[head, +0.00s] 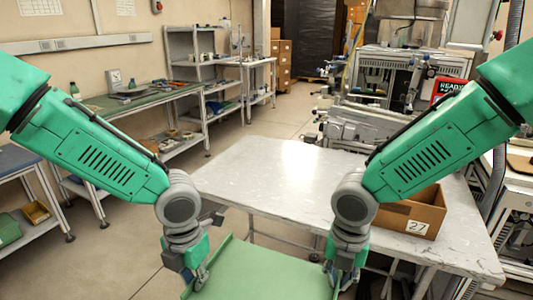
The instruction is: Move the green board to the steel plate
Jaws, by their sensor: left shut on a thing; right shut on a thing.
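The green board (262,272) is in the lower middle of the head view, in front of the table's near edge. Its bottom part is cut off by the frame. My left gripper (197,282) is shut on the board's left edge. My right gripper (338,278) is shut on its right edge. The fingertips are small and partly hidden at the board's edges. The grey metal table top (265,175) lies just beyond the board; it looks like the steel plate, though I cannot tell for certain.
A cardboard box (425,212) marked 27 stands on the right part of the table, behind my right forearm. The middle and left of the table top are clear. Machinery (365,125) stands behind the table. A long workbench (140,102) and shelves line the left wall.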

